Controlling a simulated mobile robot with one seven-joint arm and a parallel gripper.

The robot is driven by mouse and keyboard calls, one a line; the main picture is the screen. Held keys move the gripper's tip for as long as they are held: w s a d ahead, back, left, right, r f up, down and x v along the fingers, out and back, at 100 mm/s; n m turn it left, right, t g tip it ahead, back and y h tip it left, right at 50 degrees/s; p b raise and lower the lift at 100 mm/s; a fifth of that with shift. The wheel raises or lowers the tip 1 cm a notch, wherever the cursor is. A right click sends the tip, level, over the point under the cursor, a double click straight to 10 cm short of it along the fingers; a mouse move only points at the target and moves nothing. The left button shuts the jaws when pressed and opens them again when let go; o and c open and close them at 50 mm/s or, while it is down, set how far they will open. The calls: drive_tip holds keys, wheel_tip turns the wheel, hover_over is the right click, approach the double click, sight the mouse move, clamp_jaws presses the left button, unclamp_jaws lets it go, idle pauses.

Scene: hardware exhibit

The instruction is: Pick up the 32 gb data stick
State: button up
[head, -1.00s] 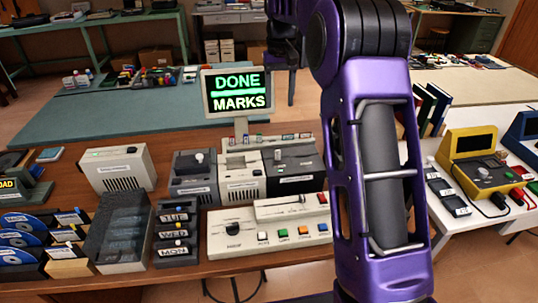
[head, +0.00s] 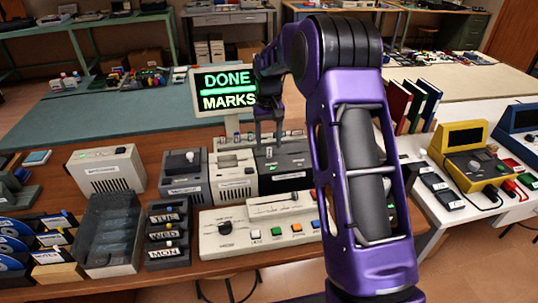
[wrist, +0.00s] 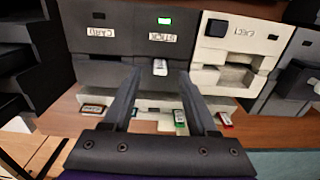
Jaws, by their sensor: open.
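My gripper (head: 269,147) is open and points down at the dark grey reader (head: 285,165) in the head view. In the wrist view its two fingers (wrist: 160,73) are apart, with a pale stick (wrist: 160,67) between or just beyond their tips. That stick stands in the reader's slot, under a lit green light; the slot label appears upside down. Other small sticks lie on a pale rack behind the readers: one with a brownish edge (wrist: 92,108), one green (wrist: 180,118) and one red (wrist: 225,119). No 32 gb marking is readable on any stick.
A white reader (head: 233,175) and a grey reader (head: 184,175) stand beside the dark one. A monitor (head: 226,90) reading "DONE MARKS" rises behind. A button console (head: 255,235) lies in front.

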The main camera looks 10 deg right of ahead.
wheel_tip(320, 180, down, 2)
clamp_jaws()
idle(0.4)
